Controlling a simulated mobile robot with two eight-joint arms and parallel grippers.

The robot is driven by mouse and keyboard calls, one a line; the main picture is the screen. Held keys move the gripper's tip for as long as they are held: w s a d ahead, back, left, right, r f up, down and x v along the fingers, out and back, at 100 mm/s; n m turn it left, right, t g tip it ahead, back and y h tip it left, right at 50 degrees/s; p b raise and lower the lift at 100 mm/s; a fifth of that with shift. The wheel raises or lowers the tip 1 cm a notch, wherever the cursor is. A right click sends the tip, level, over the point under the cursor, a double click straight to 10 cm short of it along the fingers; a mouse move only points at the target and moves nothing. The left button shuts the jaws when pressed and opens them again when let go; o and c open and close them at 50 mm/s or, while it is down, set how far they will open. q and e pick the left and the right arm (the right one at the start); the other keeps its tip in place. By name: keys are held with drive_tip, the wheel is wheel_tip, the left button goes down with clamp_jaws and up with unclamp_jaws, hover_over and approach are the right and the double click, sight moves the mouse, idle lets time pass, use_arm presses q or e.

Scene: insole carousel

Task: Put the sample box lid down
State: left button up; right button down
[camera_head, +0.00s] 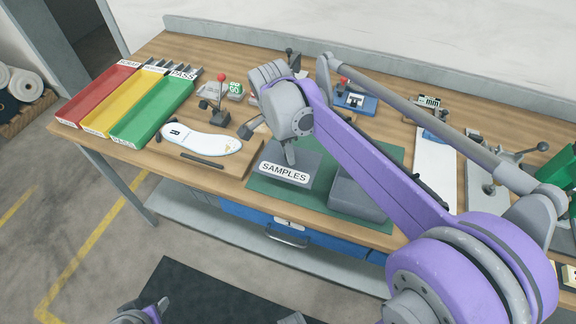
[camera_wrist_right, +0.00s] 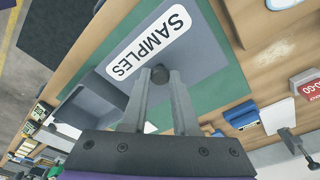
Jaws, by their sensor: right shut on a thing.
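The sample box lid (camera_head: 301,160) is a flat grey plate with a white SAMPLES label, over the left part of the green mat (camera_head: 262,189). My right gripper (camera_head: 290,158) points down and is shut on the lid's small dark knob, which shows between the fingers in the right wrist view (camera_wrist_right: 159,74). I cannot tell whether the lid touches the mat. The grey sample box (camera_head: 358,196) stands on the mat just right of the lid. In the right wrist view the box (camera_wrist_right: 92,106) looks open and is partly hidden by the lid and gripper.
Red (camera_head: 97,99), yellow (camera_head: 125,105) and green (camera_head: 152,112) trays stand at the table's left. A white insole (camera_head: 202,139) lies on a board left of the lid. A blue fixture (camera_head: 355,103) stands behind the mat. The table's front edge is close to the mat.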

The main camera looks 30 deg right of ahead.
sight(286, 162)
drive_tip(key=shift+f, duration=2.95)
drive_tip(key=shift+f+b, duration=0.15)
drive_tip(key=shift+b, duration=0.2)
drive_tip(key=c, duration=0.7)
unclamp_jaws()
